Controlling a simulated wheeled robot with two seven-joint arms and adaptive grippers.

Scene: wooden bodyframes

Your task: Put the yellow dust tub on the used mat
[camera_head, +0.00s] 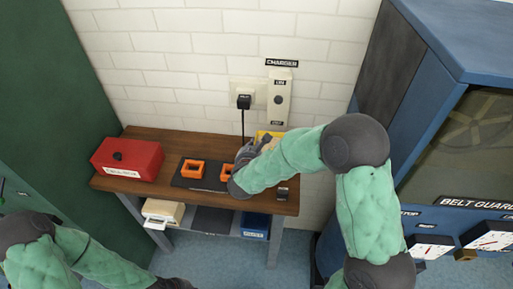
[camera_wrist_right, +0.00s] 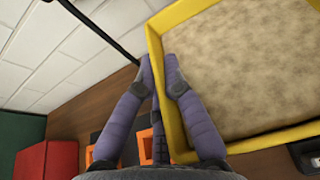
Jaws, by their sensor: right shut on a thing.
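The yellow dust tub (camera_head: 263,135) is at the back right of the wooden bench, mostly hidden behind my right arm in the head view. In the right wrist view the tub (camera_wrist_right: 270,140) shows its yellow rim and pale brown dust inside. My right gripper (camera_wrist_right: 160,68) is shut on the tub's near wall, one finger outside and one inside. A dark mat (camera_head: 183,182) lies mid-bench with orange square frames on it. Its label is too small to read, so I cannot tell whether it is the used mat. My left gripper is barely visible at the bottom edge.
A red box (camera_head: 127,160) stands at the bench's left end. A charger panel (camera_head: 278,97) and a plug with a black cable (camera_head: 243,102) are on the wall behind. A lower shelf holds a cream bin (camera_head: 163,211) and a blue bin (camera_head: 255,226). A blue machine stands right.

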